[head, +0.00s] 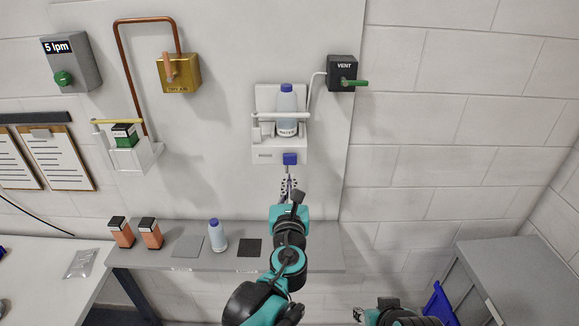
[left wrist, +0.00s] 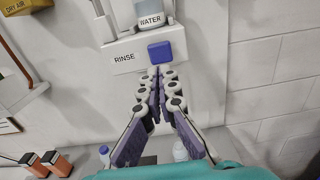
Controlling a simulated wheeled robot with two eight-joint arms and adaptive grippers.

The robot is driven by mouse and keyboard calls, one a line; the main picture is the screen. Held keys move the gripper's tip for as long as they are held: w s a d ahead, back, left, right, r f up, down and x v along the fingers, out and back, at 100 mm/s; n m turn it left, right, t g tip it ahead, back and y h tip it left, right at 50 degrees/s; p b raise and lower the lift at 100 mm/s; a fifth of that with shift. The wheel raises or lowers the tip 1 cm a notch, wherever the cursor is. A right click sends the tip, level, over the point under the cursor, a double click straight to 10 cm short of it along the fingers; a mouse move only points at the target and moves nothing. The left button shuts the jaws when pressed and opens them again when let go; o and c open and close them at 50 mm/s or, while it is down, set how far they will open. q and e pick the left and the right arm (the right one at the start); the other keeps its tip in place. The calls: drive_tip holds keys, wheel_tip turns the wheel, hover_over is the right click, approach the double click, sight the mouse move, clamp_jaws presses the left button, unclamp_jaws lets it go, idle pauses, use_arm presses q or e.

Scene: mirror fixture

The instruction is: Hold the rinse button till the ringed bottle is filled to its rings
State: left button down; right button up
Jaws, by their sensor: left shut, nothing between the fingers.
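The blue rinse button (head: 290,158) is on the front of the white wall fixture (head: 265,156); in the left wrist view the button (left wrist: 160,51) sits right of the word RINSE. A bottle with a blue cap (head: 286,101) stands upright in the fixture above the button. Its lower part carries a WATER label (left wrist: 151,20); I cannot make out rings or a fill level. My left gripper (head: 289,170) is shut and empty, its fingertips (left wrist: 161,70) at the button's lower edge. I cannot tell whether they touch it. Only part of my right arm's end (head: 372,315) shows.
A second blue-capped bottle (head: 217,237) stands on the grey shelf (head: 190,262) beside a dark square (head: 249,248) and two orange cartons (head: 151,234). A VENT box (head: 343,72) with a green lever is right of the fixture. A gold DRY AIR box (head: 181,76) is up left.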

sight(289, 160)
use_arm(q)
drive_tip(key=w+p, duration=0.1)
drive_tip(key=w, duration=0.6)
use_arm(e)
drive_tip(key=shift+r, duration=0.65)
use_arm(q)
drive_tip(key=shift+s, duration=0.1)
drive_tip(key=shift+w+a+f+b, duration=0.1)
drive_tip(key=shift+w+b, duration=0.3)
drive_tip(key=shift+w, duration=0.5)
drive_tip(key=shift+r, duration=0.25)
use_arm(e)
drive_tip(key=shift+s+f, duration=0.3)
drive_tip(key=shift+f, duration=0.1)
